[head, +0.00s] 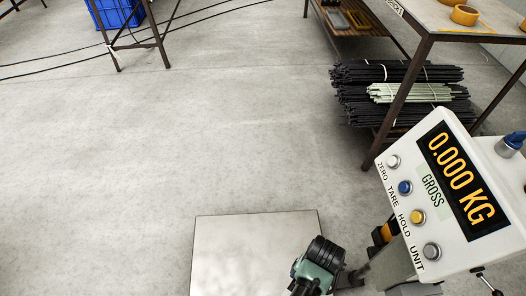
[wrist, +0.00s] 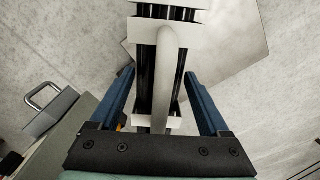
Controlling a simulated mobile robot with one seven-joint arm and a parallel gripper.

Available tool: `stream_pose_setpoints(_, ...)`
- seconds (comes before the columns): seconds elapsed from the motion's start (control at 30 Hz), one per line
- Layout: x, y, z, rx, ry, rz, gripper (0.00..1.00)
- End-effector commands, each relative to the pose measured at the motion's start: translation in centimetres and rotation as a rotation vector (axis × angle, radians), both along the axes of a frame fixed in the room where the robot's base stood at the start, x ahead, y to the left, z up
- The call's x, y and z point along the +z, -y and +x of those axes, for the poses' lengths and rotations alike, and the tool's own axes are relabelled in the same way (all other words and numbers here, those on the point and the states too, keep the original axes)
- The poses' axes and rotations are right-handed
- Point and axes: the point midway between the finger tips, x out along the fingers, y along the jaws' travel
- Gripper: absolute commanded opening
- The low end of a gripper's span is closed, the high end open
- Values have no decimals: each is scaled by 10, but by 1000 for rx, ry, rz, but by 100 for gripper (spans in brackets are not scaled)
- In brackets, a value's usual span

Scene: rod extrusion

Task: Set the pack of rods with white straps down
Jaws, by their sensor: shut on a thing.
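In the wrist view the pack of black rods with white straps (wrist: 150,63) runs upward from between the two blue fingers of my gripper (wrist: 164,85). My gripper is shut on it. Wide white straps cross the rods, and a pale rounded bar lies along the front of the pack. The pack's far end is cut off by the frame's top edge. In the head view part of my arm shows at the bottom, but the pack is not visible there. A flat metal scale plate (head: 250,250) lies on the floor, bare where visible; it also shows behind the pack in the wrist view (wrist: 235,45).
The scale's display box (head: 450,180) stands at the right and reads 0.000 KG. Behind it is a table (head: 465,20) with bundles of black and pale green rods (head: 400,90) on its lower shelf. A blue crate (head: 118,12) is at the upper left. The left floor is largely clear.

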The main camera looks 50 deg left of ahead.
Motion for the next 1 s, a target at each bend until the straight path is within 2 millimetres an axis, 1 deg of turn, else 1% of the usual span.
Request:
stream_pose_setpoints(0.03,-26,-6,2,12,3,1,0)
stream_pose_setpoints(0.53,-144,-58,5,113,3,2,0)
stream_pose_setpoints(1.0,-255,-107,0,208,3,-1,0)
